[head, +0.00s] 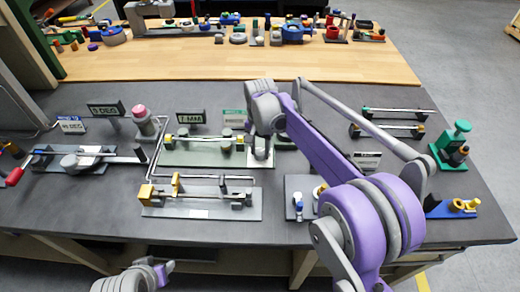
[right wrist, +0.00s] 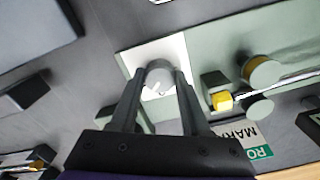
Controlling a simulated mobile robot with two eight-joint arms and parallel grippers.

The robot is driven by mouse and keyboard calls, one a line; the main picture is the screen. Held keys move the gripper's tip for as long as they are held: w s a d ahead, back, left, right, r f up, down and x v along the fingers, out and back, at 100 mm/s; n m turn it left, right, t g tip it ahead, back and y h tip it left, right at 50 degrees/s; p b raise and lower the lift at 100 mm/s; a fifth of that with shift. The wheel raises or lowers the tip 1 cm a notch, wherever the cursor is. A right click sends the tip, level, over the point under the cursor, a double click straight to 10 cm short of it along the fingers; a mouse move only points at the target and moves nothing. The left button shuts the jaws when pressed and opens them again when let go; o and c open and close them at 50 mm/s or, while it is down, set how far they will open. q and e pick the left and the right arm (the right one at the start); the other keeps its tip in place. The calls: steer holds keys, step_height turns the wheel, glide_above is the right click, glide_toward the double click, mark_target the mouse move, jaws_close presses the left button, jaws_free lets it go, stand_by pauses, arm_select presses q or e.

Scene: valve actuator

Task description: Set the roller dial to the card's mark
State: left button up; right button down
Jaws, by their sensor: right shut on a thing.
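The roller dial (right wrist: 158,68) is a small grey round knob with a white pointer, on a white square plate (right wrist: 131,58) at the end of the green-grey roller fixture. My right gripper (right wrist: 160,78) is shut on the dial, with one finger on each side of it. In the head view the white plate (head: 262,162) shows just below my right wrist, and the dial is mostly hidden. The card (head: 233,118) with a green header stands behind the fixture. In the right wrist view the card (right wrist: 238,143) reads upside down, "RO" and "MARK", partly cut off; its mark value is not readable.
The roller fixture (head: 190,153) carries a rod and yellow-ended rollers. A grey fixture with brass blocks (head: 200,208) lies in front. A T-MM sign (head: 191,117) and a red-topped post (head: 140,112) stand to the left. A green press (head: 455,140) stands at the right edge.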

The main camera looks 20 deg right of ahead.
mark_target(260, 152)
steer(key=m, duration=0.4)
steer(key=shift+m, duration=0.4)
stand_by(0.4)
steer(key=shift+c, duration=1.9)
jaws_free()
steer(key=shift+r, duration=0.1)
step_height(260, 152, up, 11)
steer(key=shift+p, duration=0.4)
steer(key=shift+f, duration=0.25)
